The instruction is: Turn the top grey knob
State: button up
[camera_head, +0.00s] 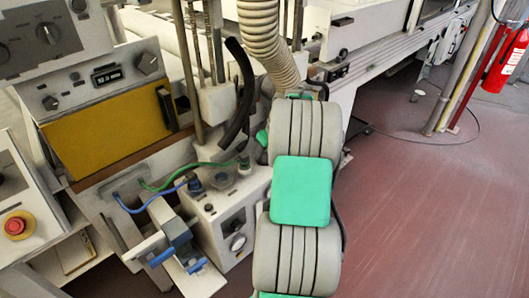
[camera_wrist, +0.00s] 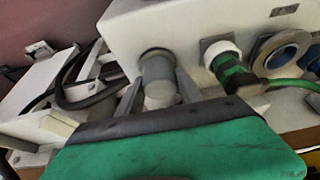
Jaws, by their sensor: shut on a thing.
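In the wrist view, a grey round knob (camera_wrist: 157,70) with a paler rounded end sticks out from the face of a white box (camera_wrist: 195,22). My gripper (camera_wrist: 160,96) has one finger on each side of the knob and is shut on it. The dark edge and green pad of my own wrist cover the lower part of that view and hide the bases of the fingers. In the head view the same white box (camera_head: 205,208) stands left of my arm. My arm hides the gripper and the grey knob there.
A green-and-white connector (camera_wrist: 228,65) and a blue-ringed socket (camera_wrist: 283,52) sit right of the knob. Green and blue cables cross the box in the head view. A corrugated hose (camera_head: 262,35) and a black hose (camera_head: 240,95) hang close by. Red floor at right is open.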

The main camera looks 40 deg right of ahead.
jog(key=o, duration=1.4)
jog(key=shift+c, duration=0.2)
jog(key=shift+r, duration=0.1)
jog(key=v, duration=0.7)
jog(key=shift+s+r, duration=0.2)
jog(key=shift+r, duration=0.05)
